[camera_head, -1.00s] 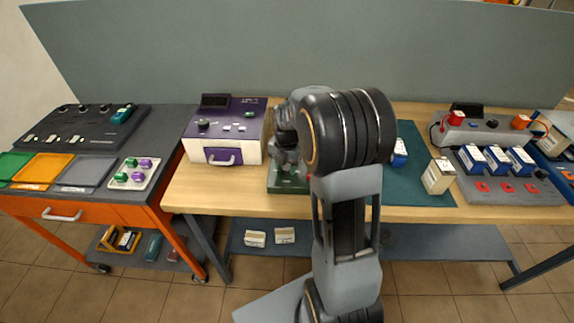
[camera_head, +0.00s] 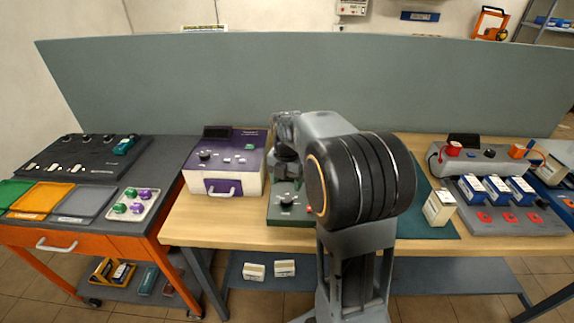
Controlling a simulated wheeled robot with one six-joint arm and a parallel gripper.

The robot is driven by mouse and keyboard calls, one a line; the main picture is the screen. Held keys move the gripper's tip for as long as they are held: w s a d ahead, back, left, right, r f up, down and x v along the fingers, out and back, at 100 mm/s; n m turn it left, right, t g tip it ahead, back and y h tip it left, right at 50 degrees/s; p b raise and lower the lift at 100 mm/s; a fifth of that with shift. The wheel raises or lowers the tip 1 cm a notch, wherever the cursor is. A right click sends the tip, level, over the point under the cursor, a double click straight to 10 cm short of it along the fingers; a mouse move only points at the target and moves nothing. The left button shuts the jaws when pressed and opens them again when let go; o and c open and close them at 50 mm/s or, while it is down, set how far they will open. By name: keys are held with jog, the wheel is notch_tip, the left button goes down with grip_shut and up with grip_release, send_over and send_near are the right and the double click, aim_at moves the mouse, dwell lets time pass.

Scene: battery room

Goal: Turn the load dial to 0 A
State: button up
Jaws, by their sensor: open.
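A green device (camera_head: 275,216) stands on the wooden table just right of the purple and white unit. A dark round dial (camera_head: 287,199) with a light mark shows on its top; its scale is too small to read. My gripper (camera_head: 286,181) is above the back of this device, pointing down, close behind the dial in the picture. It is open and small in view, and I cannot tell whether it touches anything. My arm hides the right part of the device. Which dial is the load dial is not readable.
The purple and white unit (camera_head: 230,184) at left has its own black knob (camera_head: 205,155). A white battery (camera_head: 439,207) stands on the green mat (camera_head: 445,229) right of my arm. A charger rack with several blue batteries (camera_head: 497,190) is at right. A grey panel (camera_head: 300,85) closes the back.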

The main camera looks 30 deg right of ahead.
notch_tip(320, 180, up, 6)
jog(key=shift+r, duration=0.2)
dwell(0.7)
